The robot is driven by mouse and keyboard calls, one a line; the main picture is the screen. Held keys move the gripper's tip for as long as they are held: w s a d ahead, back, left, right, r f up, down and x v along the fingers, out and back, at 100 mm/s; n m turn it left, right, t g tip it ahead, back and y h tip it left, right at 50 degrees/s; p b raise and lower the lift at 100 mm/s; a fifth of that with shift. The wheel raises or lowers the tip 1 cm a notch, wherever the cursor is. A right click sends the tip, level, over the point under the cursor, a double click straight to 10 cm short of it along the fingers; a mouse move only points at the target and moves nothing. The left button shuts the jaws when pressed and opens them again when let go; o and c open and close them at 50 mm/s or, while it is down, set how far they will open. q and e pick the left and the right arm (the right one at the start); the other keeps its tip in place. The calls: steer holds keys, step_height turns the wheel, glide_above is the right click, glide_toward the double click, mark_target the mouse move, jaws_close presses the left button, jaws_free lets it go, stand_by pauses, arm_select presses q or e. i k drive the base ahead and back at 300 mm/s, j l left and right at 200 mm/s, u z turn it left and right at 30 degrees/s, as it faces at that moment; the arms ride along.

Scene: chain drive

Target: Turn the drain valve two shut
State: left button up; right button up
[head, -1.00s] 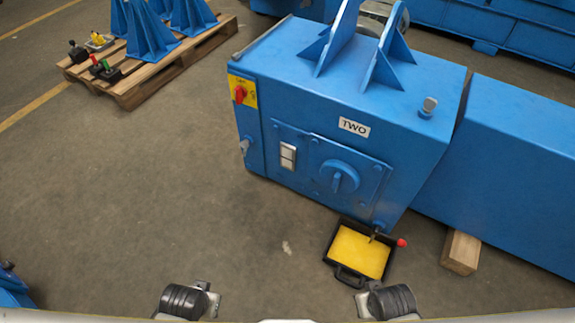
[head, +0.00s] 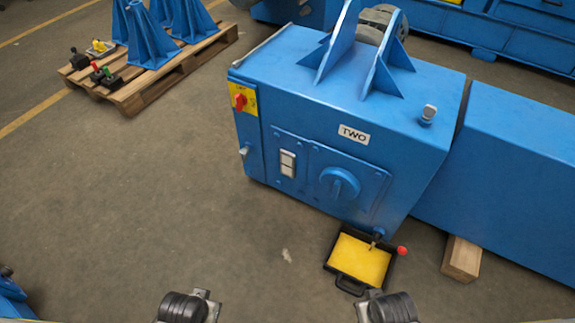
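The blue machine housing (head: 290,85) carries a label (head: 354,134) reading TWO. At the foot of its front face, low on the right, is a small dark drain valve (head: 377,237). Its lever ends in a red knob (head: 402,251) and points out to the right. A black tray with a yellow inside (head: 358,259) lies on the floor below the valve. Dark, rounded parts of my two arms show at the bottom edge, well short of the valve. No gripper fingers can be seen on either arm.
A round blue knob (head: 340,184) and a red switch on a yellow plate (head: 240,98) are on the housing. A wooden block (head: 461,259) supports the long blue beam (head: 510,175) at right. A pallet (head: 150,80) stands far left.

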mark_target(376, 238)
steer(key=z, duration=1.15)
